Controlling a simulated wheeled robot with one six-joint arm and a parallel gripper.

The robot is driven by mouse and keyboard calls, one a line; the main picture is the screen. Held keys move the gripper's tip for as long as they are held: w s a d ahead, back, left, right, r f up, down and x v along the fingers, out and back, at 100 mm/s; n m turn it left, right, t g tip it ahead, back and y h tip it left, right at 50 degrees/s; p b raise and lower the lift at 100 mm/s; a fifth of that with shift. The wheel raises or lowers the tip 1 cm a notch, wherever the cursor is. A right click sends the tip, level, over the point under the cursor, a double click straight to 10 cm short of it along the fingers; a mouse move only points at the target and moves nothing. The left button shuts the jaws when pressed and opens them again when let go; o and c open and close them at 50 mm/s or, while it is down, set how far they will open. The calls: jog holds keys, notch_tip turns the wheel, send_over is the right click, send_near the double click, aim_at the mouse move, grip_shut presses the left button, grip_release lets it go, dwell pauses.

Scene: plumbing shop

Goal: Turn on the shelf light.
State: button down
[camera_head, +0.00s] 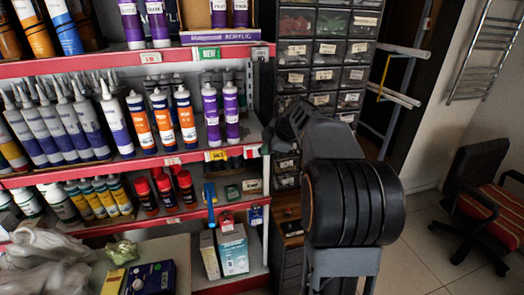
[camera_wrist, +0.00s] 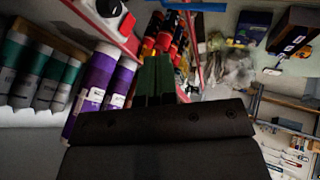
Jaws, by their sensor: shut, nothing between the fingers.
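The red-edged shelf unit (camera_head: 130,62) fills the left of the head view, stocked with tubes and cans. A small pale box with a dark centre (camera_head: 260,54) sits at the right end of its upper red edge; it may be the light switch. A white piece with a dark round part (camera_wrist: 107,9) at the top of the wrist view may be the same thing. No lit lamp shows in either view. My gripper (camera_wrist: 154,75) is shut and empty in the wrist view, apart from the tubes. In the head view its tip is by the shelf's right end, mostly hidden by my arm.
Purple tubes (camera_head: 231,112) stand close to the shelf's right end; they also show in the wrist view (camera_wrist: 100,85). Small-parts drawers (camera_head: 325,75) stand behind my arm. A blue-handled tool (camera_head: 210,202) hangs at a lower edge. An office chair (camera_head: 480,195) stands right, with clear floor before it.

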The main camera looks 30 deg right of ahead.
aim_at(253, 155)
jog(key=shift+w+a+f+p, duration=0.25)
jog(key=shift+w+f+p, duration=0.4)
jog(key=shift+w+f, duration=0.7)
jog(key=shift+w+a+f+p, duration=0.25)
jog(key=shift+w+f+p, duration=0.4)
jog(key=shift+w+f, duration=0.65)
jog(key=shift+w+a+f+p, duration=0.25)
jog(key=shift+w+f+p, duration=0.4)
jog(key=shift+w+f, duration=0.7)
jog(key=shift+w+r, duration=0.15)
jog(key=shift+w+t+b, duration=0.15)
jog(key=shift+t+b, duration=0.15)
jog(key=shift+b, duration=0.9)
jog(key=shift+r, duration=0.2)
